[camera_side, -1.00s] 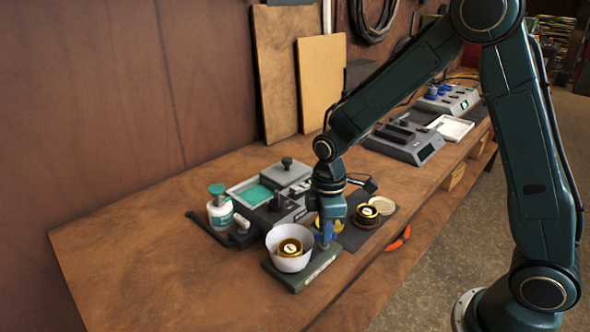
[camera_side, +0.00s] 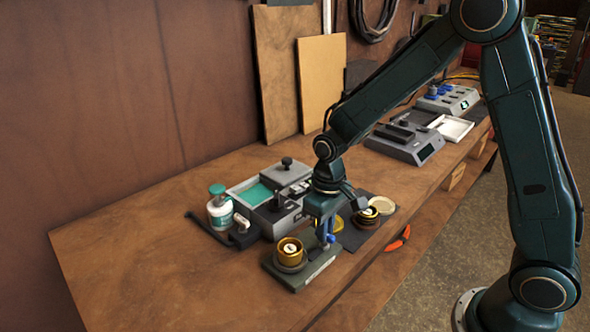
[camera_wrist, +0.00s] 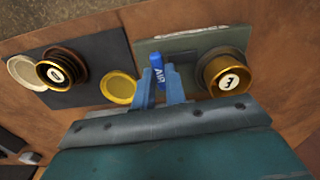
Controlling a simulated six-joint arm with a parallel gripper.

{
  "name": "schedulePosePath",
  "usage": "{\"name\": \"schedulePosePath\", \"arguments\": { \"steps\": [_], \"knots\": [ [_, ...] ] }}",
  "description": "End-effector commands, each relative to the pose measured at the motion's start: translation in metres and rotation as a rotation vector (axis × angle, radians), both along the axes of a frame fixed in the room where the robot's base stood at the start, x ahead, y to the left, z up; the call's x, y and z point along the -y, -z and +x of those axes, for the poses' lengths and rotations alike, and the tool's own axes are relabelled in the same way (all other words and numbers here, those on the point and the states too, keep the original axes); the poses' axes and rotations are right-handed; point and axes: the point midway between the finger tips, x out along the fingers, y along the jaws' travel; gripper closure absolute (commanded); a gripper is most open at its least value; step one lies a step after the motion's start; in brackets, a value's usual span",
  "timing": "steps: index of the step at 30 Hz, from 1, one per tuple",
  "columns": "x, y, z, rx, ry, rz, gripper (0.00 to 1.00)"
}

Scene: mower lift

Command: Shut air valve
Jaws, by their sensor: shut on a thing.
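The air valve's blue lever (camera_wrist: 157,64), marked AIR, stands on a green base plate (camera_side: 278,275). My gripper (camera_wrist: 158,88) is shut on the lever, one finger on each side of it in the wrist view. In the side view the gripper (camera_side: 324,238) points down at the plate's right end, and a bit of the blue lever (camera_side: 331,239) shows beside the fingers. A brass cup (camera_side: 290,249) with a white numbered face sits on the same plate, left of the gripper; it also shows in the wrist view (camera_wrist: 225,75).
On a dark mat right of the plate are a darker numbered cup (camera_wrist: 60,68), a pale disc (camera_wrist: 27,72) and a yellow disc (camera_wrist: 118,87). A grey device (camera_side: 275,215) and a white-green bottle (camera_side: 220,210) stand behind. The bench's front left is clear.

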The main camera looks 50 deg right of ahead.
Motion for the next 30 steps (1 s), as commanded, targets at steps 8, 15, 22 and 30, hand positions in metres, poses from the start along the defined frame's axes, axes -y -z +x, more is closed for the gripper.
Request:
{"name": "schedulePosePath", "arguments": {
  "steps": [8, 15, 22, 30],
  "knots": [
    [0.0, -0.0015, 0.0006, 0.002, 0.071, 0.0, 1.0],
    [0.0, -0.0015, 0.0007, 0.003, 0.078, 0.0, 1.0],
    [0.0, -0.0014, 0.0007, 0.003, 0.078, 0.0, 0.72],
    [0.0, -0.0006, 0.0003, 0.001, 0.076, 0.0, 0.65]
  ]
}}
